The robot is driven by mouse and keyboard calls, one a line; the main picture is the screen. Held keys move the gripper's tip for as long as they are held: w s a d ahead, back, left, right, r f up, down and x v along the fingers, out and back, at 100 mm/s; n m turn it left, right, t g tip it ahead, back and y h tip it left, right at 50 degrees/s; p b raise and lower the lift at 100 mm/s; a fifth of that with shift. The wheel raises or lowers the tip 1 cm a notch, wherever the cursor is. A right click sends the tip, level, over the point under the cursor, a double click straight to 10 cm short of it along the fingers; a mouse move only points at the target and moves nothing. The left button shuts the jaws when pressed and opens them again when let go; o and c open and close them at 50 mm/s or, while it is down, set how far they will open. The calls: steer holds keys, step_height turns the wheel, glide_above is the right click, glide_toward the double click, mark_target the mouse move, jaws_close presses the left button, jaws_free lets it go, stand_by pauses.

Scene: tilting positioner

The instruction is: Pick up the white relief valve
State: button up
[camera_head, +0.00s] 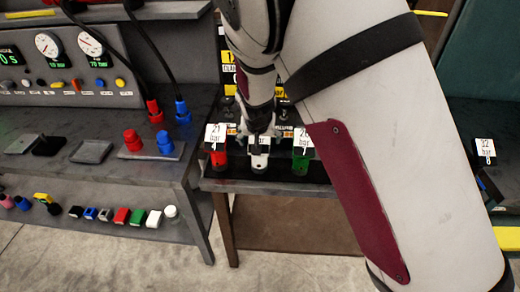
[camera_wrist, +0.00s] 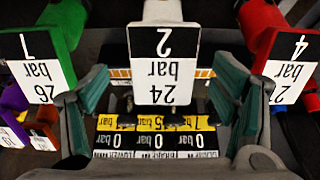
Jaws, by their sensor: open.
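The white relief valve (camera_head: 259,161) stands in the middle of a row on the dark bench, with a red valve on its left and a green valve on its right. In the wrist view, the white valve (camera_wrist: 163,11) carries a tag (camera_wrist: 163,65) reading 24 bar and 2. My gripper (camera_head: 260,132) points down at the white valve in the head view and partly hides it. In the wrist view, my gripper (camera_wrist: 160,85) is open, with one finger on each side of the tag. Contact cannot be told.
The red valve (camera_head: 219,158), tagged 21 bar, and the green valve (camera_head: 300,163) stand close on either side. A block tagged 32 bar (camera_head: 485,152) is at the far right. A gauge panel (camera_head: 65,55) and a shelf of coloured parts are at left.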

steer(key=x, duration=0.5)
steer(key=shift+a, duration=0.2)
steer(key=shift+c, duration=0.2)
steer(key=c, duration=1.9)
steer(key=shift+r, duration=0.1)
jaws_close()
